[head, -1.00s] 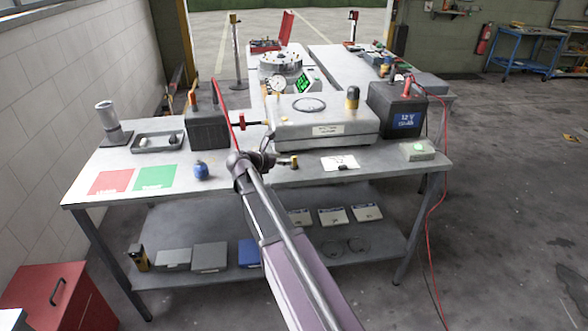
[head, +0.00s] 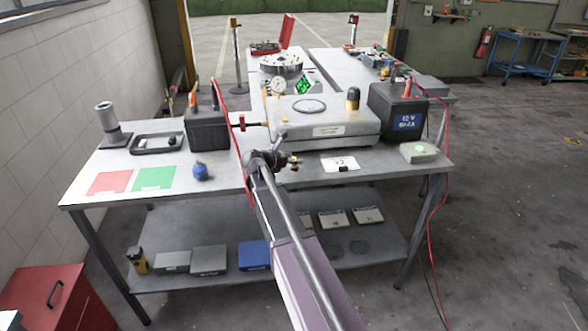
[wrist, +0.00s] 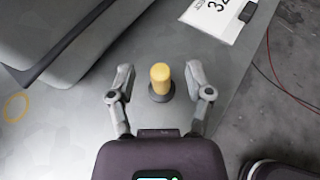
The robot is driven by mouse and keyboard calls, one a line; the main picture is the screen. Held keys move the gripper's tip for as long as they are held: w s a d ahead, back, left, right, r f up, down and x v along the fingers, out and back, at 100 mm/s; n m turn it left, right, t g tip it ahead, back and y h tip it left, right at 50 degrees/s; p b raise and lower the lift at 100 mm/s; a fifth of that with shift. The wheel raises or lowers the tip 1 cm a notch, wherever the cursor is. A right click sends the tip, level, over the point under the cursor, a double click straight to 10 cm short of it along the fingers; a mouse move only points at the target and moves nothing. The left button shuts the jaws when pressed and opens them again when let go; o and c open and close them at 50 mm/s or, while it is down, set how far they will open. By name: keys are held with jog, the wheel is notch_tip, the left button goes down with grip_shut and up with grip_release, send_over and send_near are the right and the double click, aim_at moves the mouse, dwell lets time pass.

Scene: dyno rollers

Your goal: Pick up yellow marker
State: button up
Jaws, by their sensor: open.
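The yellow marker (wrist: 160,76) shows in the wrist view as a short, rounded yellow peg. It stands on a dark round base (wrist: 160,94) on the grey bench top. My gripper (wrist: 158,82) is open, with one finger to the left of the marker and one to the right. There is a visible gap on each side, and nothing is held. In the head view my gripper (head: 284,147) is over the front part of the bench, left of the white number card (head: 340,164). There the marker is small and largely hidden beside the gripper.
A grey scale-like box (head: 325,130) stands behind the gripper. A black 12 V battery (head: 398,115) is at right, and a dark box (head: 207,130) is at left. A blue round object (head: 201,171) and red and green mats (head: 155,178) lie left. A red cable hangs right.

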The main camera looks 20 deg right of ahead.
jog(key=shift+w+d+f, duration=0.15)
jog(key=shift+d+f, duration=0.05)
jog(key=shift+d, duration=0.3)
grip_shut()
